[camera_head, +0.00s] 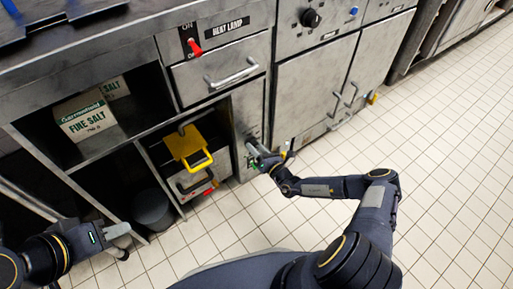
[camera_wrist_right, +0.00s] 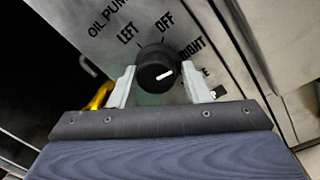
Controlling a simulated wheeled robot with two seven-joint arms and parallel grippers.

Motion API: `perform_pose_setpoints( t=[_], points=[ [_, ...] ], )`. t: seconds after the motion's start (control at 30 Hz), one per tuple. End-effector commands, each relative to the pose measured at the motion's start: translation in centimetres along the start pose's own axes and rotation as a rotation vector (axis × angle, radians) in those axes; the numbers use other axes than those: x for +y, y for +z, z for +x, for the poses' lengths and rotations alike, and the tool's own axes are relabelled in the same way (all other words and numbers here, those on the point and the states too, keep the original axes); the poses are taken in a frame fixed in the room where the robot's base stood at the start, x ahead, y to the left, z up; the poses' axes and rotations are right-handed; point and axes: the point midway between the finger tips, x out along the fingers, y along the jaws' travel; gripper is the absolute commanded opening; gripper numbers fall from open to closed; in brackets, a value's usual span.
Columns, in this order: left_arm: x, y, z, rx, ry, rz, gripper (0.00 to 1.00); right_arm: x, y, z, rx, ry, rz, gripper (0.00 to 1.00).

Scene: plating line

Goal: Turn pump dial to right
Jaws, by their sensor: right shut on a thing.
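The pump dial is a round black knob (camera_wrist_right: 157,68) on a grey metal panel (camera_wrist_right: 100,45). The words OIL PUMP, LEFT, OFF and RIGHT are printed around it. Its white mark points toward the right side of the picture, on the RIGHT label's side. My right gripper (camera_wrist_right: 159,88) is shut on the dial, with one pale finger on each side of it. In the head view my right gripper (camera_head: 262,158) is at the narrow panel, and it hides the dial. My left gripper (camera_head: 122,241) is at the lower left, its fingers apart and empty, away from the panel.
A drawer handle (camera_head: 232,74) juts out above. The tiled floor (camera_head: 450,160) is clear.

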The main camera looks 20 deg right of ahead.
Motion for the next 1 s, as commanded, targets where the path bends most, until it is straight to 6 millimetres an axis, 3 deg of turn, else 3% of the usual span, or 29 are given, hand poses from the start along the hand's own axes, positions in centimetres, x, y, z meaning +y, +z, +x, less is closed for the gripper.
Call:
perform_pose_setpoints(
  t=[0.03, 0.2, 0.5, 0.53, 0.67, 1.0],
  points=[
    [0.01, -0.01, -0.02, 0.0, 0.0, 0.0, 0.36, 0.79, -0.6, -0.02, 0.011, 0.015, 0.012, 0.2],
    [0.01, -0.01, -0.02, 0.0, 0.0, 0.0, 0.36, 0.79, -0.54, 0.03, 0.009, 0.015, 0.027, 0.15],
    [0.0, -0.01, -0.01, 0.0, 0.0, 0.0, 0.36, 0.76, -0.33, 0.15, 0.005, 0.015, 0.026, 0.15],
    [0.0, -0.01, -0.01, 0.0, 0.0, 0.0, 0.36, 0.76, -0.31, 0.16, 0.004, 0.015, 0.025, 0.39],
    [0.0, -0.01, -0.01, 0.0, 0.0, 0.0, 0.36, 0.68, -0.21, 0.2, 0.002, 0.013, 0.024, 0.56],
    [0.07, -0.08, -0.15, 0.0, 0.0, 0.0, 0.36, 0.35, -0.03, -0.22, 0.0, 0.006, 0.023, 0.59]
  ],
)
